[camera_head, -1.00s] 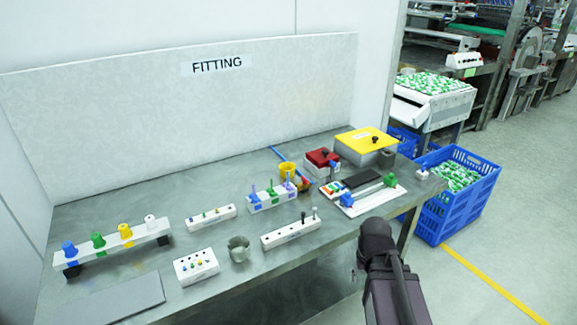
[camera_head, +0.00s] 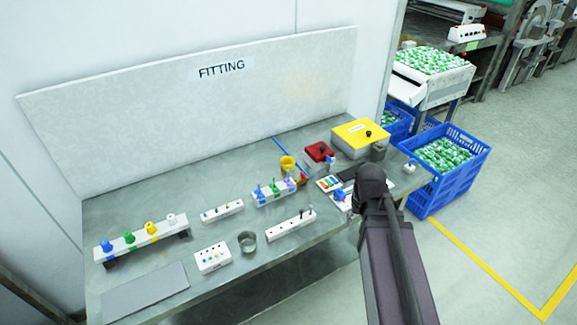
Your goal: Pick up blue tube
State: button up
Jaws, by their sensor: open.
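A white rack (camera_head: 272,199) stands mid-table and holds upright coloured tubes. The blue tube (camera_head: 259,193) is at its left end. A green tube (camera_head: 275,188) and a purple tube (camera_head: 289,183) stand to its right in the same rack. My dark arm rises from the lower right and covers part of the table's right side. My gripper cannot be made out, and nothing is seen touching the blue tube.
A yellow cup (camera_head: 287,165) stands behind the rack. A white peg block (camera_head: 291,223), a grey cup (camera_head: 247,242) and a white socket block (camera_head: 213,258) are in front. Coloured caps sit on a rail (camera_head: 140,240) at left. A blue crate (camera_head: 463,190) stands right of the table.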

jog(key=w+a+r+p, duration=0.7)
jog(key=w+r+p, duration=0.1)
jog(key=w+r, duration=0.2)
jog(key=w+a+m, duration=0.2)
jog(key=w+a, duration=0.9)
jog(key=a, duration=0.4)
jog(key=shift+a+t, duration=0.3)
jog(key=shift+t, duration=0.1)
jog(key=f+b, duration=0.5)
jog(key=w+f+b, duration=0.1)
jog(key=f+b, duration=0.2)
jog(key=shift+d+f, duration=0.1)
jog(key=shift+f, duration=0.15)
jog(key=shift+w+d+f+b, duration=0.1)
jog(key=shift+w+f+b, duration=0.05)
jog(key=shift+f+b, duration=1.2)
jog(key=shift+w+f+b, duration=0.15)
jog(key=shift+f+b, duration=1.1)
jog(key=shift+b, duration=0.1)
